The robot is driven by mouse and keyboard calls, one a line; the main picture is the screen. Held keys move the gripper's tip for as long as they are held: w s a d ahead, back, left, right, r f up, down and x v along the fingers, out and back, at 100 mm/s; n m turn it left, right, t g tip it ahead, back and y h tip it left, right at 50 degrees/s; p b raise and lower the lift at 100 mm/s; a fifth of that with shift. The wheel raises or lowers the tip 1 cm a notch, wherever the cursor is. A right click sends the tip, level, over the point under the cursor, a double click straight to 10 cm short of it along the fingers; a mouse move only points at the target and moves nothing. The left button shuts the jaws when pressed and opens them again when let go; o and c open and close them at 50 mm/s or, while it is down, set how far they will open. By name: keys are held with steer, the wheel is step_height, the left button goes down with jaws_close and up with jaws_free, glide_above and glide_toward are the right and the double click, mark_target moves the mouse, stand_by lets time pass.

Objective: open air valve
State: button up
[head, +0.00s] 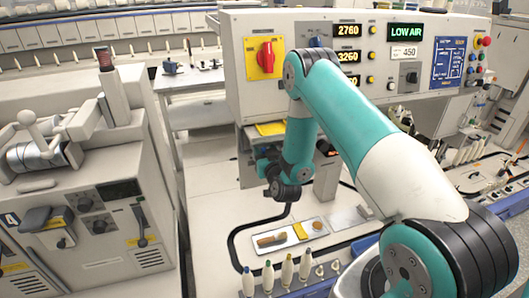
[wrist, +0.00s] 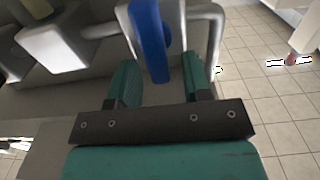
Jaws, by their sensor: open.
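A blue lever (wrist: 150,40), which looks like the air valve's handle, hangs from the top of the wrist view. Its lower end reaches between the two green fingers of my gripper (wrist: 160,80). The fingers are open, one on each side of the lever, with a visible gap to it. Pale metal pipework (wrist: 72,42) lies to the left of the lever. The lever's upper end is cut off by the picture edge. In the head view I cannot make out the lever or my gripper's fingers. A green display (head: 406,31) there reads LOW AIR.
A grey pipe or bracket (wrist: 217,35) stands close to the right of my gripper. In the head view, a control panel (head: 300,20) carries a red rotary switch (head: 266,57) on yellow. A small tray (head: 280,236) and several bobbins lie on the pale worktop (head: 215,205) below.

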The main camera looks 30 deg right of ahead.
steer(key=shift+c, duration=0.3)
jaws_close()
steer(key=shift+f+m+b, duration=0.15)
steer(key=shift+m+b, duration=0.15)
steer(key=shift+b, duration=0.2)
steer(key=shift+s+d+f+m+b, duration=0.15)
steer(key=shift+d+f+m+b, duration=0.3)
steer(key=shift+m+b, duration=2.35)
steer(key=shift+s+d+f+m+b, duration=0.1)
steer(key=shift+d+f+m+b, duration=0.3)
steer(key=shift+m+b, duration=2.4)
steer(key=shift+s+d+f+m+b, duration=0.15)
steer(key=shift+d+f+m+b, duration=0.3)
steer(key=shift+m+b, duration=2.35)
steer(key=shift+m, duration=0.4)
